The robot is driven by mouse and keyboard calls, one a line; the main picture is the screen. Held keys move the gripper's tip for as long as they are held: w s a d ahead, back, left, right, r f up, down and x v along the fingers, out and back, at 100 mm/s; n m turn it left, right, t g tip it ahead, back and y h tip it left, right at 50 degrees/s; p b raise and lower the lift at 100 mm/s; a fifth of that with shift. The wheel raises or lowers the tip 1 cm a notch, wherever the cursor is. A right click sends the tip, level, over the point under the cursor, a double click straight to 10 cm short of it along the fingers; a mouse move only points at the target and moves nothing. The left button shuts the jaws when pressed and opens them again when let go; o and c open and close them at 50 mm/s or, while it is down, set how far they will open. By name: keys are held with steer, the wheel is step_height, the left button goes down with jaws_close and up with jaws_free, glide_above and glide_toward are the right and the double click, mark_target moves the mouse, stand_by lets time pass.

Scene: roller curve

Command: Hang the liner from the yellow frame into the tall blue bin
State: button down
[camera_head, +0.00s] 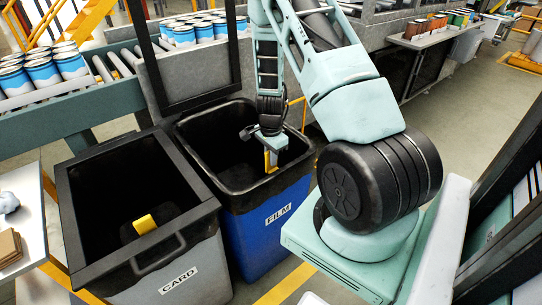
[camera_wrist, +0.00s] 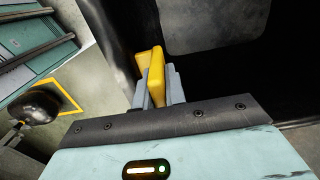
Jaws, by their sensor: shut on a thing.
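The tall blue bin (camera_head: 268,228), labelled FILM, stands in the middle of the head view with a dark rim and dark interior. My gripper (camera_head: 270,152) points down inside its mouth, toward the right rim. It is shut on a yellow tab (camera_head: 270,161). In the wrist view the grey fingers (camera_wrist: 158,88) clasp this yellow tab (camera_wrist: 154,75). Black, wrinkled material (camera_wrist: 108,35) shows beside the tab, perhaps the liner; I cannot tell whether it joins the tab or how it sits in the bin. A thin yellow upright (camera_head: 304,115), perhaps the yellow frame, shows behind the bin.
A grey bin (camera_head: 185,268) labelled CARD stands close on the left, with a dark interior and a yellow tab (camera_head: 145,224). A roller conveyor (camera_head: 95,85) with blue-and-white cans runs behind. A black upright frame (camera_head: 205,98) rises behind the bins. Open floor (camera_head: 455,120) lies at right.

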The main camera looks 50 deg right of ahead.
steer(key=c, duration=1.4)
jaws_free()
steer(key=shift+o, duration=0.2)
step_height(320, 180, up, 17)
steer(key=p, duration=0.1)
steer(key=shift+r, duration=0.15)
